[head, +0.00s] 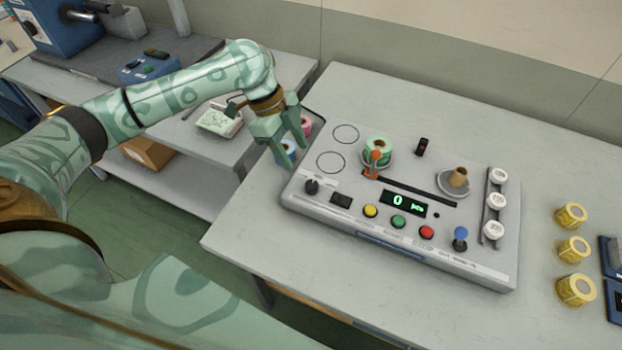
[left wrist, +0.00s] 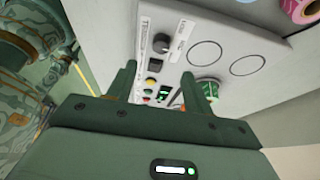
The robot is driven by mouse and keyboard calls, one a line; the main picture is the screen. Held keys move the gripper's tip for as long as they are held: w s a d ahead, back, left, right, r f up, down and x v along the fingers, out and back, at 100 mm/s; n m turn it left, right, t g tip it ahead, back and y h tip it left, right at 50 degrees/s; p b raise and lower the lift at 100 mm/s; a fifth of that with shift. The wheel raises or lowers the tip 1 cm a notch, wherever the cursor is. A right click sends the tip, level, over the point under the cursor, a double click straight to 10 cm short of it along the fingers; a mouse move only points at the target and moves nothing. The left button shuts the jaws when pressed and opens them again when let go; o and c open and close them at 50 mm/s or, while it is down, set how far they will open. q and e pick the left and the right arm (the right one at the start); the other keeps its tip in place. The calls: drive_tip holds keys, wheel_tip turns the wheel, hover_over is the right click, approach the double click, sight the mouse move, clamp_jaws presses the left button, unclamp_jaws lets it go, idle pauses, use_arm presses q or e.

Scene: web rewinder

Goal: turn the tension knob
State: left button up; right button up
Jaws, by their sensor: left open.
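The rewinder (head: 400,250) is a pale grey console on the table. A black knob (head: 312,186) stands at its front left corner, which I take to be the tension knob; a black knob also shows in the left wrist view (left wrist: 184,27). My left gripper (head: 297,167) is open and empty by the console's left edge, just behind and left of the knob, apart from it. Its two fingers (left wrist: 163,85) show in the left wrist view with nothing between them but the console beyond. My right gripper is in neither view.
Beside the knob are a black switch (head: 341,200), yellow (head: 370,211), green (head: 398,222) and red (head: 427,232) buttons and a blue-topped lever (head: 460,238). A green roll (head: 378,149) sits behind. Pink (head: 306,124) and blue (head: 286,151) rolls are close to my left gripper. Yellow rolls (head: 573,249) stand right.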

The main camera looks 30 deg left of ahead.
sight(312, 184)
use_arm(q)
drive_tip(key=b+x, duration=0.2)
drive_tip(key=x, duration=0.7)
drive_tip(key=shift+d+f+b, duration=0.15)
drive_tip(key=shift+f+b, duration=0.25)
drive_tip(key=shift+c, duration=0.2)
drive_tip(key=c, duration=0.9)
